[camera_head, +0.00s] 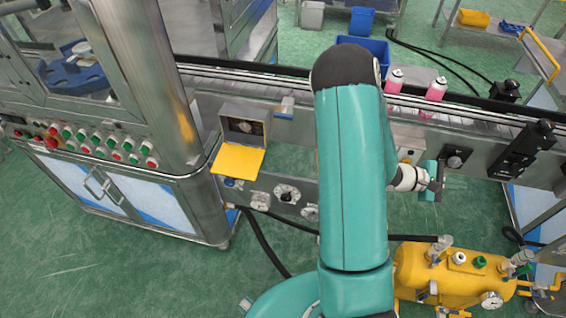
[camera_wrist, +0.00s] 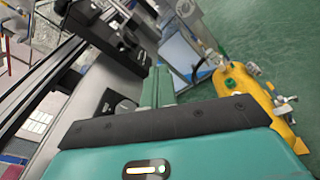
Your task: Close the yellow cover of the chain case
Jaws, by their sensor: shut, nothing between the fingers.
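The chain case (camera_head: 243,124) is a grey box on the machine's front, left of my arm in the head view. Its yellow cover (camera_head: 238,160) hangs open, folded down and outward below the box, so the inside shows. My gripper (camera_head: 439,182) is to the right of my teal arm, well away from the cover, in front of the machine's panel. It is shut and empty. In the wrist view the gripper (camera_wrist: 159,86) points along the machine's front; the chain case and cover are not in that view.
Dials (camera_head: 287,194) sit below the case. A control panel with buttons (camera_head: 90,141) is at left. A yellow tank (camera_head: 455,275) stands on the floor at lower right. Green floor is open at lower left.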

